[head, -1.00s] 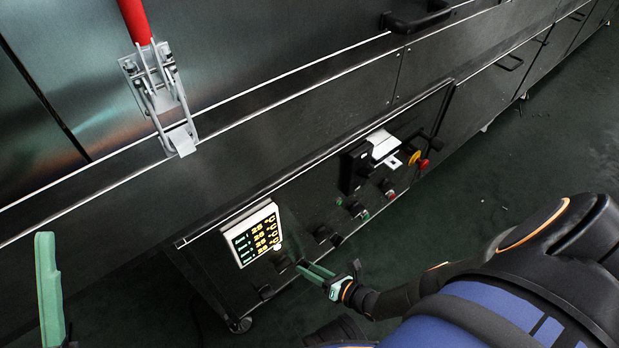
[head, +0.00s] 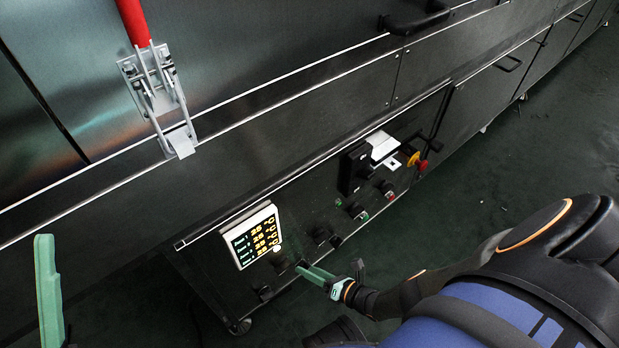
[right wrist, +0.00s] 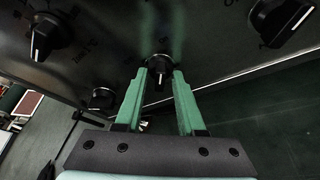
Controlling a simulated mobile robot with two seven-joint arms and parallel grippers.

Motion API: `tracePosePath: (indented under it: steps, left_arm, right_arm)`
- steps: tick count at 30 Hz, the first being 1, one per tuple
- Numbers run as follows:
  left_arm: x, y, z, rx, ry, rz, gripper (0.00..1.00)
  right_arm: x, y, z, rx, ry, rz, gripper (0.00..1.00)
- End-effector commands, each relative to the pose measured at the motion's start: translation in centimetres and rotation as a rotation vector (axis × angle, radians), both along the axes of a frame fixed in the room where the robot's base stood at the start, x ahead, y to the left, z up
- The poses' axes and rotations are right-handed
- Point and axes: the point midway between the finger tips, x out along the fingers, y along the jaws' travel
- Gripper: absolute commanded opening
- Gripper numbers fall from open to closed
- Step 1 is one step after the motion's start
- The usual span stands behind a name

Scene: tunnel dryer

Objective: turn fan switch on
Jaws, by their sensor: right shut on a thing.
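The control panel (head: 300,220) on the dryer's lower side carries several dark rotary knobs. My right gripper (head: 301,268) reaches in from the right to the panel's lower edge, right of the lit temperature display (head: 252,238). Of my left gripper (head: 49,290), only one green finger shows at the lower left.
Other knobs sit close by in the right wrist view, at upper left (right wrist: 45,35) and upper right (right wrist: 283,20). A yellow and red emergency button (head: 417,161) and a large black switch (head: 354,170) are farther right. The floor (head: 520,190) in front is clear.

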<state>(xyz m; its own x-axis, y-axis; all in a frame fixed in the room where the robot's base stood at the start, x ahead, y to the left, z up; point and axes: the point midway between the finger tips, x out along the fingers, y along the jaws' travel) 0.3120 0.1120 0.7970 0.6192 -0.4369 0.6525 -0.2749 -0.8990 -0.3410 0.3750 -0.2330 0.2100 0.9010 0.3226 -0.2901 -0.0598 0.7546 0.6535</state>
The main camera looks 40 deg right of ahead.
Motion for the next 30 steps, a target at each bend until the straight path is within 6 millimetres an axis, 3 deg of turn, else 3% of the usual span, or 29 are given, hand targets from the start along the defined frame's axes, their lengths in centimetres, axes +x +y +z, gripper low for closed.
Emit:
tracePosePath:
  steps: [5, 6, 8, 20, 30]
  left_arm:
    - [0.0, 0.0, 0.0, 0.0, 0.0, 0.0, 0.46]
    - [0.0, 0.0, 0.0, 0.0, 0.0, 0.0, 0.46]
    - [0.0, 0.0, 0.0, 0.001, 0.0, -0.001, 0.46]
    - [0.0, 0.0, 0.5, -0.002, 0.0, -0.002, 0.46]
    - [-0.1, 0.4, 3.3, -0.024, -0.005, -0.009, 0.46]
  right_arm:
    - [0.5, 0.0, 0.2, 0.004, -0.007, -0.005, 0.0]
    - [0.5, 0.0, 0.2, 0.004, -0.007, -0.005, 0.39]
    - [0.5, 0.0, 0.2, 0.004, -0.006, -0.006, 0.46]
    - [-0.5, -0.3, 0.4, 0.001, 0.0, -0.002, 0.46]
    - [-6.7, -2.5, 2.5, 0.001, 0.002, -0.002, 0.46]
